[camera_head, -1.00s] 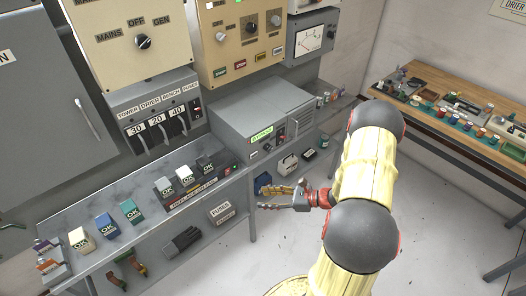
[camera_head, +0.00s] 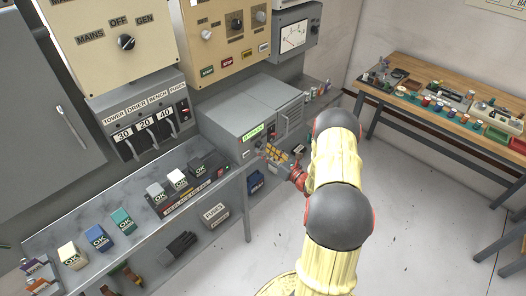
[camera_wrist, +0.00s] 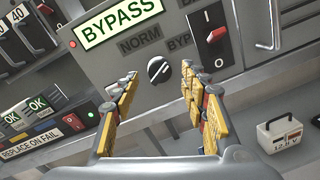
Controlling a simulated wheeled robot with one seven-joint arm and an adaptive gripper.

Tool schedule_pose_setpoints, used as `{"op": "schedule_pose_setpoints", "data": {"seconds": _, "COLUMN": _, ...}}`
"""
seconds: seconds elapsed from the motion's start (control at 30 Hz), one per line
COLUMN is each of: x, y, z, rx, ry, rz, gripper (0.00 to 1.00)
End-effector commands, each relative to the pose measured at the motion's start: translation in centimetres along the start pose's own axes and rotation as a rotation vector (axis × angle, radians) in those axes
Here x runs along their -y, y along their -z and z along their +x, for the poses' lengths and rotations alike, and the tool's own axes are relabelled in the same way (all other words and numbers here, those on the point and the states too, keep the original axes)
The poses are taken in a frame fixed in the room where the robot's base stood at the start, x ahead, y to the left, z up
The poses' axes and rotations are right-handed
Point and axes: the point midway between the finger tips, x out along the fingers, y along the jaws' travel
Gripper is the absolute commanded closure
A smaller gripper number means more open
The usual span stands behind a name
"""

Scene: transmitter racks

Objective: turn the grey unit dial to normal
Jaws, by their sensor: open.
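The grey unit (camera_head: 238,106) stands on the bench under the yellow panel. In the wrist view its front (camera_wrist: 110,62) shows a lit green BYPASS sign (camera_wrist: 118,20). The mark looks slanted toward the BYP side. My gripper (camera_wrist: 162,82) is open and empty, its yellow fingers on either side of the dial in the picture. I cannot tell the remaining gap. In the head view my gripper (camera_head: 272,154) is at the unit's front.
A red-and-white rocker switch (camera_wrist: 213,27) and a metal handle (camera_wrist: 266,25) are right of the dial. A case (camera_wrist: 284,136) sits on the shelf below. A wooden workbench (camera_head: 440,100) stands at right, with clear floor between.

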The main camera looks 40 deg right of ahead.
Motion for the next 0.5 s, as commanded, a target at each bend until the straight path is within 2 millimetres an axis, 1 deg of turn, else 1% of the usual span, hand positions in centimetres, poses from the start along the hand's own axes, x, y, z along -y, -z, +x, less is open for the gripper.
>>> {"op": "schedule_pose_setpoints", "data": {"seconds": 0.03, "x": 0.0, "y": 0.1, "z": 0.6, "rx": 0.0, "ry": -0.001, "rz": -0.001, "gripper": 0.56}}
{"op": "schedule_pose_setpoints", "data": {"seconds": 0.1, "x": 0.0, "y": 0.1, "z": 1.2, "rx": -0.001, "ry": -0.001, "rz": 0.0, "gripper": 0.56}}
{"op": "schedule_pose_setpoints", "data": {"seconds": 0.2, "x": 0.0, "y": 0.0, "z": 1.6, "rx": -0.001, "ry": 0.0, "rz": 0.0, "gripper": 0.56}}
{"op": "schedule_pose_setpoints", "data": {"seconds": 0.47, "x": 0.0, "y": 0.0, "z": 1.7, "rx": -0.001, "ry": 0.0, "rz": 0.0, "gripper": 0.56}}
{"op": "schedule_pose_setpoints", "data": {"seconds": 0.5, "x": 0.0, "y": 0.0, "z": 1.7, "rx": -0.001, "ry": 0.0, "rz": 0.0, "gripper": 0.58}}
